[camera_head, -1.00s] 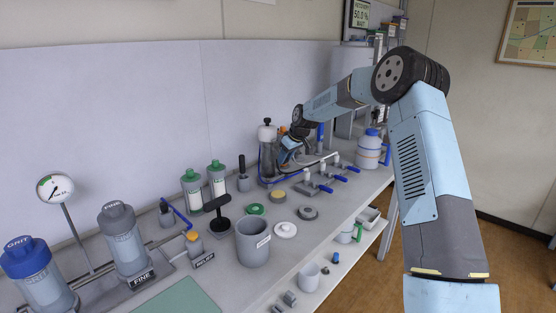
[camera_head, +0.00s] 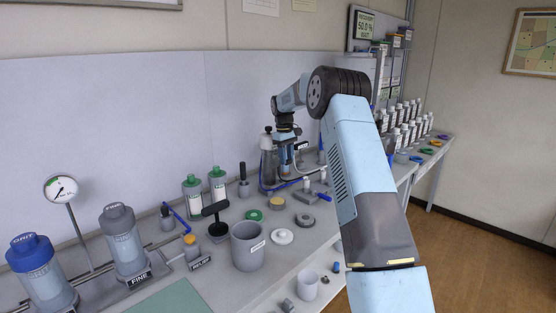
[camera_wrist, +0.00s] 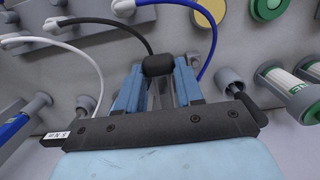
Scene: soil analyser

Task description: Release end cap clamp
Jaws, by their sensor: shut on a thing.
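My gripper (camera_wrist: 157,82) points down at the bench, and its two blue fingers are shut on a black, block-like part (camera_wrist: 157,65) with grey pieces below it. I cannot tell whether this is the end cap clamp. A black hose runs up to this part from the left, and a blue hose curves away from the right finger.
Grey fittings (camera_head: 306,196) lie right of the gripper. In front of it are a yellow-topped puck (camera_head: 277,203), a white lid (camera_head: 282,237) and a grey beaker (camera_head: 247,248). Green-capped bottles (camera_head: 217,184) stand left. White bottles (camera_head: 412,120) line the right bench.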

